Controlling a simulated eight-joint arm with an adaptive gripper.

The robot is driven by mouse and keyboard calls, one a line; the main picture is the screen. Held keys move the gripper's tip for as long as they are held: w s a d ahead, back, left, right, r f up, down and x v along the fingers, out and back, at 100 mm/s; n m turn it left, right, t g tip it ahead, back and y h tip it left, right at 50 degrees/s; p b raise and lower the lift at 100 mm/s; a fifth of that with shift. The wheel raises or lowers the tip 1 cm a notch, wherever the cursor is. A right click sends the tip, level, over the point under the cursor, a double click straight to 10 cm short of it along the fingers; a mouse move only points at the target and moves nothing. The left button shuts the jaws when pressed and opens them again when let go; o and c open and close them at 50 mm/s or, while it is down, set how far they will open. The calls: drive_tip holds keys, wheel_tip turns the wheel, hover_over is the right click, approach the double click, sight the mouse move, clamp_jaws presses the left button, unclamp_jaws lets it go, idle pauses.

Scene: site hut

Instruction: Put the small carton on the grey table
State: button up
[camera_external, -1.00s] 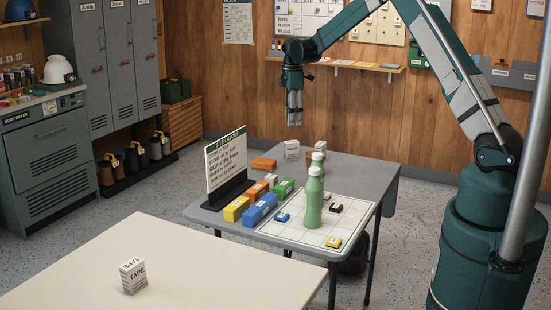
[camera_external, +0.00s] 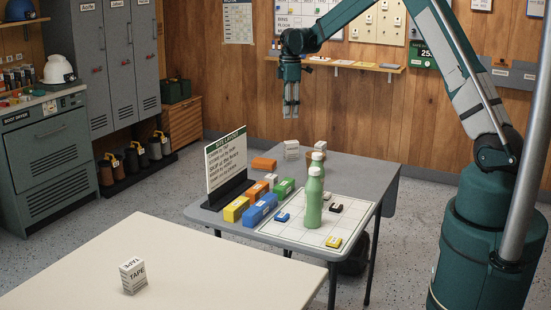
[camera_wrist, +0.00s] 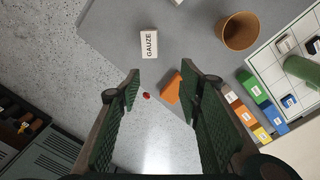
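A small white carton marked TAPE (camera_external: 133,275) stands upright on the cream table in the foreground. Another white carton, marked GAUZE, stands near the far edge of the grey table (camera_external: 345,171); this gauze carton (camera_external: 291,150) also shows in the wrist view (camera_wrist: 149,44). My gripper (camera_external: 291,113) hangs fingers down above the far side of the grey table, well away from the tape carton. In the wrist view its two fingers (camera_wrist: 160,85) are wide apart with nothing held between them. The tape carton is not in the wrist view.
The cream table (camera_external: 200,265) is bare around the tape carton. A shelf (camera_external: 345,66) runs along the back wall.

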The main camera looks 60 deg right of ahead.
drive_tip(key=s+a+r+m+t, duration=0.1)
drive_tip(key=s+a+r, duration=0.5)
drive_tip(key=a, duration=0.4)
drive_tip(key=s+a+r+m+t, duration=0.1)
drive_tip(key=s+a+r+m, duration=0.1)
drive_tip(key=s+a+r, duration=0.55)
drive_tip(key=s+a+r+m+t, duration=0.1)
drive_tip(key=s+a+r, duration=0.2)
drive_tip(key=a+r, duration=0.75)
drive_tip(key=s+a+f+m+t, duration=0.2)
drive_tip(key=s+a+f, duration=0.1)
drive_tip(key=s+a, duration=0.7)
drive_tip(key=s+a+f+m+t, duration=0.1)
drive_tip(key=s+a+f+m, duration=0.1)
drive_tip(key=s+a, duration=0.8)
drive_tip(key=s+f, duration=0.1)
drive_tip(key=s, duration=0.4)
drive_tip(key=shift+s+t, duration=0.2)
drive_tip(key=shift+t, duration=0.2)
